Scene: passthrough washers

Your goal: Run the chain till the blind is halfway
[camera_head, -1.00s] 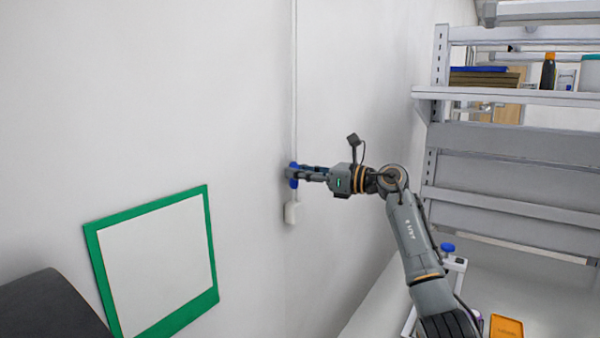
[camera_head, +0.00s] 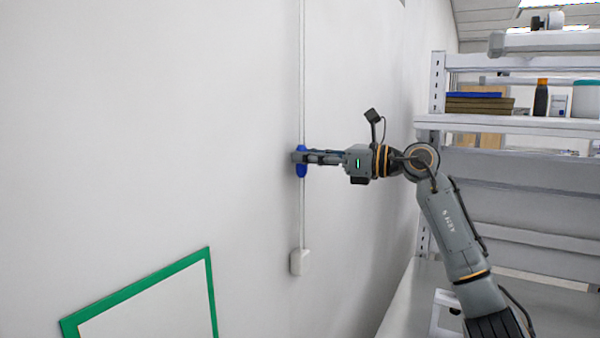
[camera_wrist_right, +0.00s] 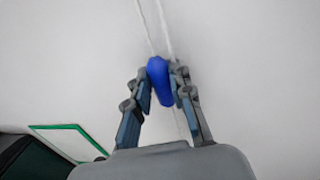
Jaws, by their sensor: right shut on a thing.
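The white chain (camera_head: 302,60) hangs down the wall as a thin vertical line. It runs to a small white holder (camera_head: 299,262) low on the wall. A blue grip piece (camera_head: 301,161) sits on the chain. My right gripper (camera_head: 300,158) is shut on the blue piece. In the right wrist view the blue piece (camera_wrist_right: 160,82) lies between the two fingers, with two pale strands (camera_wrist_right: 152,28) running up behind it. The blind is not visible in these frames. My left gripper is not in view.
A green-framed white panel (camera_head: 150,310) is on the wall at the lower left. A grey shelf unit (camera_head: 520,124) stands at the right with books (camera_head: 480,105), a dark bottle (camera_head: 541,98) and a white tub (camera_head: 586,100).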

